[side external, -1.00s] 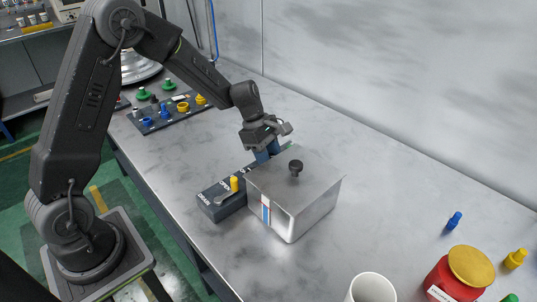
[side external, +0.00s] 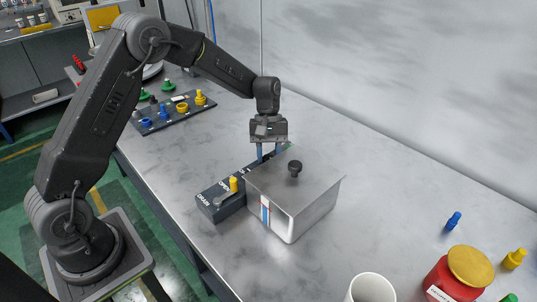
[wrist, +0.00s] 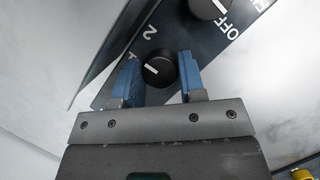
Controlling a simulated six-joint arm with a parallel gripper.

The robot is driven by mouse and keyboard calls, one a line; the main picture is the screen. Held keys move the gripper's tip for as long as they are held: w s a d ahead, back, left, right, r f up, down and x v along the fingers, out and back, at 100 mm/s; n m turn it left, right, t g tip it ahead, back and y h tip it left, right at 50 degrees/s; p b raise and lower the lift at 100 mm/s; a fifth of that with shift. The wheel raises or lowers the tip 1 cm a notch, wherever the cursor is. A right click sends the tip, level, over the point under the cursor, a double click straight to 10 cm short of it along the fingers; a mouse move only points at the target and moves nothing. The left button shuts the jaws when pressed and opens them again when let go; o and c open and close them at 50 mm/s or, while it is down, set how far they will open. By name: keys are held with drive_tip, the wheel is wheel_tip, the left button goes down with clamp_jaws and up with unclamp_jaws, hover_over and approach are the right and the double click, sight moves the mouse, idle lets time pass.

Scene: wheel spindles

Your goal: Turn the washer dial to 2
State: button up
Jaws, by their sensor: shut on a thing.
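My gripper (side external: 269,151) points down behind the steel box, its two blue fingers reaching toward the dark control panel (side external: 208,208). A white 2 lies above and left of the dial, and a partly covered character is beside the left finger. OFF lies at the upper right, by a second black knob (wrist: 207,6). No washer label is readable. In the side view the steel box hides the dial.
The steel box with a black lid knob (side external: 295,168) stands right against the panel. A tray of pegs (side external: 172,112) lies farther back. A white cup (side external: 371,288) and a red jar (side external: 460,278) stand front right.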

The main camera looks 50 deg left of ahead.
drive_tip(key=m+y, duration=0.1)
drive_tip(key=m, duration=0.2)
drive_tip(key=shift+g, duration=0.4)
drive_tip(key=shift+m, duration=0.5)
drive_tip(key=o, duration=0.6)
drive_tip(key=shift+w, duration=0.1)
drive_tip(key=v, duration=1.3)
drive_tip(key=shift+w+r, duration=0.15)
drive_tip(key=shift+r, duration=0.25)
